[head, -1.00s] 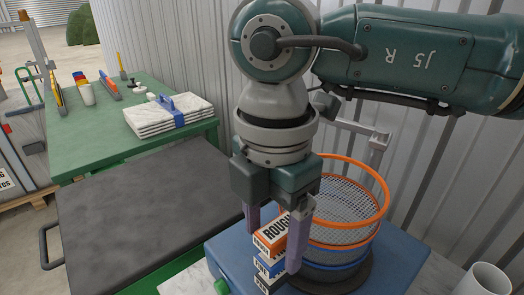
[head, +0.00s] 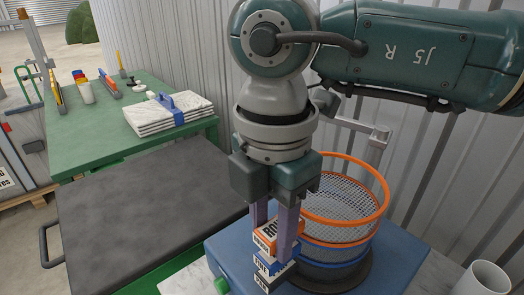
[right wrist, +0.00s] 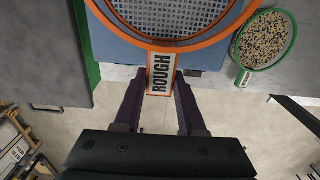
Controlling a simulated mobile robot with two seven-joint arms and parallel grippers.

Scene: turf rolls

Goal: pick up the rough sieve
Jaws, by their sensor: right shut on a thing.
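The rough sieve (head: 345,195) has an orange rim and grey mesh and sits on top of a stack of sieves. Its orange tab with a ROUGH label (right wrist: 161,73) sticks out toward my right gripper (head: 272,238). My right gripper's two purple fingers are shut on this tab, one on each side. The stack stands on a blue machine (head: 405,245). My left gripper is not in view.
A dark flat surface (head: 140,210) lies left of the machine. Behind it, a green table (head: 110,130) holds a white stack with a blue handle (head: 170,115). A white cup (head: 485,280) stands at right. A green-rimmed pan of grains (right wrist: 265,38) shows in the wrist view.

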